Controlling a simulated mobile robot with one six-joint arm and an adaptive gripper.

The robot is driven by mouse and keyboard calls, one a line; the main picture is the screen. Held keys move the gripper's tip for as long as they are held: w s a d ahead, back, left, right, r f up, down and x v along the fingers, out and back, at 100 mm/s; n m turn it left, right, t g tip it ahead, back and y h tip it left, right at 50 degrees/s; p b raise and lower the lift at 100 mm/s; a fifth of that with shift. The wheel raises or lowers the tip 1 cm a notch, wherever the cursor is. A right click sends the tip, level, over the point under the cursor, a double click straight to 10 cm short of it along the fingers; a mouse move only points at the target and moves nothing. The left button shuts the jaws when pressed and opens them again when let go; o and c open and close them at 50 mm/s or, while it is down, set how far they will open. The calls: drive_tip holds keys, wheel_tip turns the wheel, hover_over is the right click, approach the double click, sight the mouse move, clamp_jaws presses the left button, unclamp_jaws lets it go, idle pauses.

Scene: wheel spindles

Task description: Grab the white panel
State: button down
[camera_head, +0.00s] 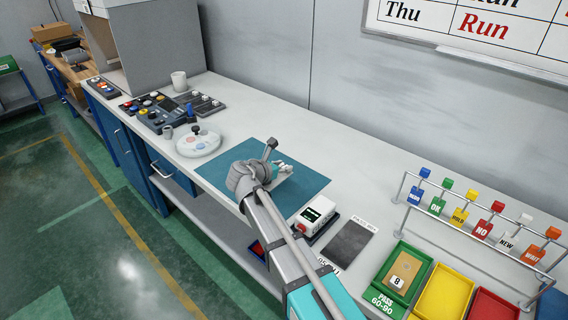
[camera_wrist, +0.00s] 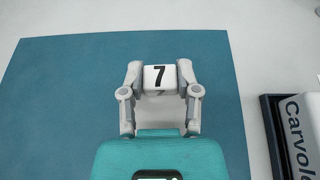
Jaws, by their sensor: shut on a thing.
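My gripper (camera_head: 284,170) is over the teal mat (camera_head: 222,172) on the bench. In the wrist view, its two fingers (camera_wrist: 160,90) are shut on a small white panel (camera_wrist: 160,72) marked with a black 7. The panel sits between the fingertips with its numbered face towards the camera. In the head view my gripper and arm mostly hide it. I cannot tell whether it touches the mat.
A white device (camera_head: 314,214) in a dark holder stands right of the mat, close to my arm. A dark grey pad (camera_head: 347,244), coloured bins (camera_head: 446,292) and a rack of tags (camera_head: 482,229) lie farther right. A round white dish (camera_head: 198,146) stands left of the mat.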

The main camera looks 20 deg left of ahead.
sight(281, 176)
drive_tip(key=s+r+p, duration=0.1)
drive_tip(key=r, duration=0.1)
drive_tip(key=s+r+p, duration=0.1)
drive_tip(key=r+p, duration=0.1)
drive_tip(key=shift+s+d, duration=0.15)
drive_tip(key=shift+s, duration=0.25)
drive_tip(key=s+r+p, duration=0.3)
drive_tip(key=s, duration=0.6)
drive_tip(key=shift+d+r, duration=0.25)
